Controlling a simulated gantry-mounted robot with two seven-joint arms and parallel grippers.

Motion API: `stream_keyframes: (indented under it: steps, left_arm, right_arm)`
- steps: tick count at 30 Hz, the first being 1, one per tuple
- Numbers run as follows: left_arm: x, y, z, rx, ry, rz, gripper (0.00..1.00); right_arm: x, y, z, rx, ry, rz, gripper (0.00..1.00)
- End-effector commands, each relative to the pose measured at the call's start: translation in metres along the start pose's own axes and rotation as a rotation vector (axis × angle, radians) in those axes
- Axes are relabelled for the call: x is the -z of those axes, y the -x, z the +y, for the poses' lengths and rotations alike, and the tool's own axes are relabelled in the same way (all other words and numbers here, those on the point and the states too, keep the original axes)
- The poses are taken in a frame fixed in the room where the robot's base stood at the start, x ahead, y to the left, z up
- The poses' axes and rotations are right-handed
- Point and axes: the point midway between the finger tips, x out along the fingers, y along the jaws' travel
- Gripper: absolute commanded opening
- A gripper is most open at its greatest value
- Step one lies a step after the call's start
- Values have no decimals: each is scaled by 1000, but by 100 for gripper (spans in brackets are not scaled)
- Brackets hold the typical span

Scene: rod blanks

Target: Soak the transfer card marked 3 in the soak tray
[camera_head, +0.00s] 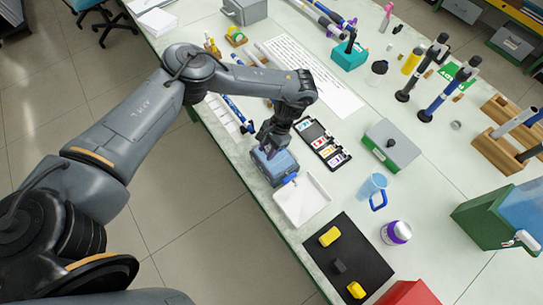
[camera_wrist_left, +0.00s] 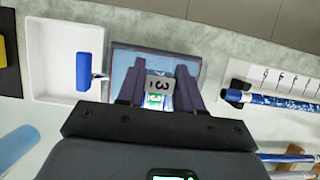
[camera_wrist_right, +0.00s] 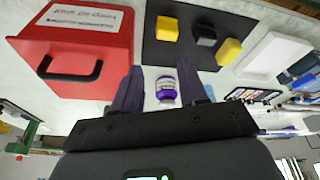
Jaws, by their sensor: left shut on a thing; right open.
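My left gripper (camera_head: 272,140) is shut on the transfer card marked 3 (camera_wrist_left: 158,88), which shows between its fingertips in the left wrist view. The gripper points down over a blue tray (camera_head: 284,168) that looks like the soak tray. In the left wrist view the tray (camera_wrist_left: 190,52) lies behind the card and fingers. I cannot tell whether the card's lower edge is inside it. A black card holder (camera_head: 313,137) with several coloured cards lies to the right. My right gripper (camera_wrist_right: 160,90) is open and empty; it is outside the head view.
A white tray (camera_head: 302,207) with a blue-handled tool (camera_wrist_left: 83,72) stands beside the blue tray.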

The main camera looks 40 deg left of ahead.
Motion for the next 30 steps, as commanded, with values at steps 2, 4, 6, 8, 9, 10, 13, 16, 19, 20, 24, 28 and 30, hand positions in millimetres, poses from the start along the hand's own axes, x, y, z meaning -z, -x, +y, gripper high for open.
stream_keyframes:
  steps: [2,4,6,8,9,10,13,16,19,20,24,28,30]
  left_arm:
    - [0,0,0,0,0,0,16]
    - [0,0,0,0,0,0,16]
    - [0,0,0,0,0,0,16]
    - [0,0,0,0,0,0,16]
    - [0,0,0,0,0,0,16]
    - [0,0,0,0,0,0,16]
    - [0,0,0,0,0,0,16]
    - [0,0,0,0,0,0,16]
    - [-1,2,0,0,0,0,16]
    - [-1,3,0,0,0,0,16]
    - [-4,10,0,0,0,0,16]
    - [-8,20,0,0,0,0,16]
    - [-10,25,0,0,0,0,16]
  right_arm:
    - [0,0,0,-1,2,0,43]
    - [0,0,1,-3,3,-1,43]
    - [0,0,1,-4,5,-1,43]
    - [0,0,2,-5,7,-1,43]
    - [0,0,2,-6,7,-1,43]
    - [0,0,2,-6,7,-1,43]
    - [0,0,2,-6,7,-1,43]
    - [0,0,2,-6,7,-1,43]
    - [0,2,2,-5,7,-1,43]
    - [0,3,2,-5,7,-1,43]
    - [4,12,2,-4,5,-1,43]
    - [8,24,1,-2,2,-1,43]
    - [10,32,1,-1,1,-1,43]
